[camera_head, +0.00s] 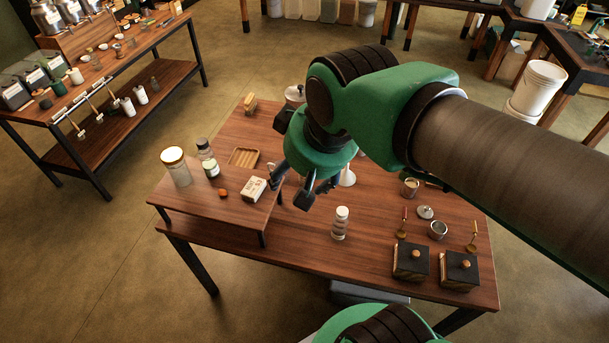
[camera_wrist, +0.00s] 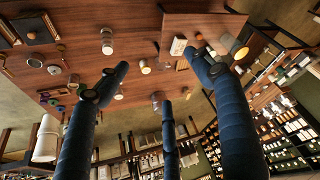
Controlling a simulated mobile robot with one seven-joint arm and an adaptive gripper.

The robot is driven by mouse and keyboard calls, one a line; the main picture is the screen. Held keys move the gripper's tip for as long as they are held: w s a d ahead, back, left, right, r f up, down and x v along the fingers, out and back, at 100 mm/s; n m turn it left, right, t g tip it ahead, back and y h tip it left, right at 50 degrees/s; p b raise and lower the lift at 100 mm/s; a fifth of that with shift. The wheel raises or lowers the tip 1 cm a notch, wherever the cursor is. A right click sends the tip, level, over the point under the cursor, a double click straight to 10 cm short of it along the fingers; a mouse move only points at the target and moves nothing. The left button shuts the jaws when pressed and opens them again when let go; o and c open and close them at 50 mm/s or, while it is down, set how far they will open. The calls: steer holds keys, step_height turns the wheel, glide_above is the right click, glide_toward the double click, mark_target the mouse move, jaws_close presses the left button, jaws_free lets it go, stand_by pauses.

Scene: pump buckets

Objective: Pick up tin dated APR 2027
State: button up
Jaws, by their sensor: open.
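No date APR 2027 is readable in either view, so I cannot tell which thing is the dated tin. A small metal cup or tin (camera_head: 410,187) stands on the right of the table, and another (camera_head: 438,230) stands nearer the front. A small white printed box (camera_head: 253,189) lies on the raised shelf; it also shows in the wrist view (camera_wrist: 178,45). My gripper (camera_head: 306,186) is open and empty above the table, just right of the box in the head view. Its spread fingers (camera_wrist: 157,88) show in the wrist view. My arm hides part of the table's back.
A clear bottle (camera_head: 340,223) stands mid-table. Two black boxes with wooden knobs (camera_head: 411,262) (camera_head: 460,270) stand front right.

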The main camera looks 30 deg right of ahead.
steer(key=w+d+f+g, duration=0.1)
steer(key=w+d+f, duration=0.25)
steer(key=w, duration=0.45)
steer(key=w+d+f+g+b, duration=0.1)
steer(key=w+d+f, duration=0.25)
steer(key=w, duration=0.45)
steer(key=w+d+f+g, duration=0.1)
steer(key=w+d+f, duration=0.25)
steer(key=w, duration=0.45)
steer(key=w+d+f, duration=0.4)
steer(key=f, duration=0.4)
steer(key=w+d+f+g, duration=0.1)
steer(key=w+d+f, duration=0.3)
steer(key=f, duration=0.4)
steer(key=w+d+f+g+b, duration=0.1)
steer(key=w+d+f, duration=0.3)
steer(key=f, duration=0.4)
steer(key=shift+f, duration=0.3)
steer(key=shift+d+f, duration=0.2)
steer(key=shift+f, duration=0.2)
steer(key=shift+f+b, duration=0.85)
steer(key=shift+f, duration=3.45)
